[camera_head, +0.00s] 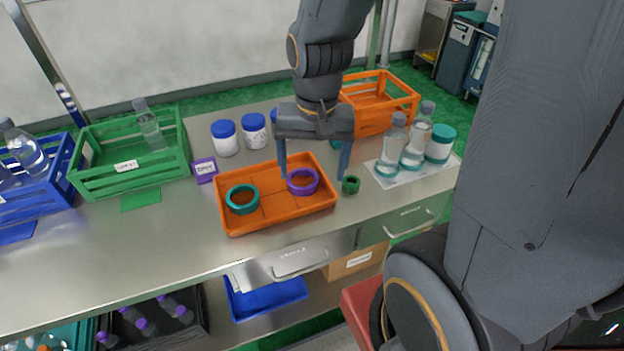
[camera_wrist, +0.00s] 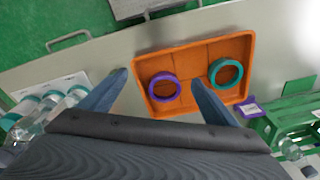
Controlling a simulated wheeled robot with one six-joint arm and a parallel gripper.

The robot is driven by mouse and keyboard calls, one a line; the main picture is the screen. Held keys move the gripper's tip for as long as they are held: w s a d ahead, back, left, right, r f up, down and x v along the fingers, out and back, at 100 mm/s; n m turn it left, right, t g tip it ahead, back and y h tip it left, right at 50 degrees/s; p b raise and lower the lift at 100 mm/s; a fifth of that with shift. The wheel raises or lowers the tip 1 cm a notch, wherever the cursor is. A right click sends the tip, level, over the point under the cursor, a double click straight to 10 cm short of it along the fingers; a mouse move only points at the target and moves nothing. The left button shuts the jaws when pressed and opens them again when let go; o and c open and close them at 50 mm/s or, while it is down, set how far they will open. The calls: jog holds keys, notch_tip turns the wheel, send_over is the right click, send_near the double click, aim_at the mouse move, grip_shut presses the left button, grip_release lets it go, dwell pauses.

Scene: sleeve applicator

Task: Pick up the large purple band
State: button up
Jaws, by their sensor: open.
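The large purple band (camera_head: 303,181) lies flat in the right half of the orange tray (camera_head: 264,220). It also shows in the wrist view (camera_wrist: 164,87), in the tray's left half there. A teal band (camera_head: 242,199) lies beside it in the same tray, apart from it. My gripper (camera_head: 314,177) is open and empty, pointing down over the tray's right end. In the wrist view the two fingers of my gripper (camera_wrist: 161,90) stand on either side of the purple band. I cannot tell how far the fingertips are above it.
Bottles (camera_head: 391,145) stand on a white mat at right. White jars with blue lids (camera_head: 225,138) stand behind the tray. Green (camera_head: 130,178) and orange (camera_head: 405,105) crates flank them. The front left table is clear.

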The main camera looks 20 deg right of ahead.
aim_at(300, 185)
jog(key=w+f+m+g+b, duration=0.1)
jog(key=w+m, duration=0.7)
jog(key=m, duration=1.1)
jog(key=shift+m, duration=0.3)
jog(key=shift+s+a+f+p, duration=0.1)
jog(key=shift+f+p, duration=0.4)
jog(key=shift+f, duration=1.55)
jog(key=shift+s+a+f+p, duration=0.1)
jog(key=shift+f+p, duration=0.4)
jog(key=shift+f, duration=1.5)
jog(key=c, duration=1.1)
